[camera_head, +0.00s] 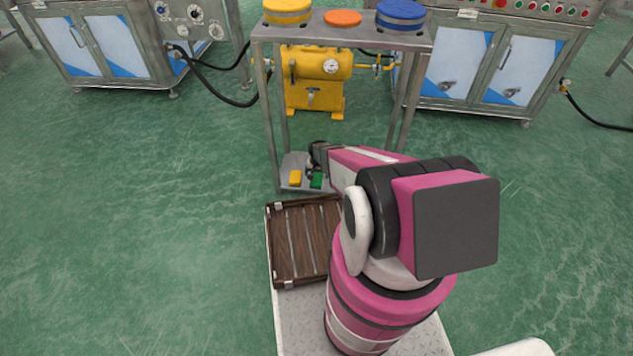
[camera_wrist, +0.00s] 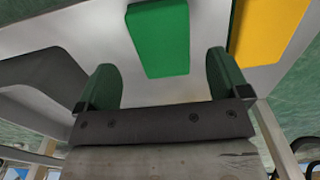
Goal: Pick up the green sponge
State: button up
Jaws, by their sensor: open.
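The green sponge (camera_head: 316,181) lies on the low shelf (camera_head: 291,163) of the metal stand, close to its front edge. In the wrist view the green sponge (camera_wrist: 158,38) is a flat block beyond and between my fingertips, apart from them. My gripper (camera_wrist: 163,78) is open and empty, with one finger on each side of the sponge's line. In the head view my arm hides part of the shelf, and the fingers are hard to make out there.
A yellow sponge (camera_head: 295,178) lies left of the green one; it also shows in the wrist view (camera_wrist: 266,30). The stand's legs (camera_head: 270,125) flank the shelf. Its top (camera_head: 352,32) holds blue, orange and yellow round items. A brown slatted crate (camera_head: 291,240) is nearer me.

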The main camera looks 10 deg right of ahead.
aim_at(316, 179)
jog(key=f, duration=0.4)
jog(key=shift+w+a+f, duration=0.1)
jog(key=shift+w+f, duration=0.1)
jog(key=shift+f, duration=0.2)
jog(key=c, duration=1.1)
jog(key=shift+o, duration=0.2)
jog(key=shift+r, duration=0.1)
jog(key=shift+s+r, duration=0.1)
jog(key=shift+r, duration=0.35)
notch_tip(316, 179, up, 4)
jog(key=shift+f, duration=0.2)
jog(key=s+a+r, duration=0.6)
jog(key=a, duration=0.4)
jog(key=shift+r, duration=0.2)
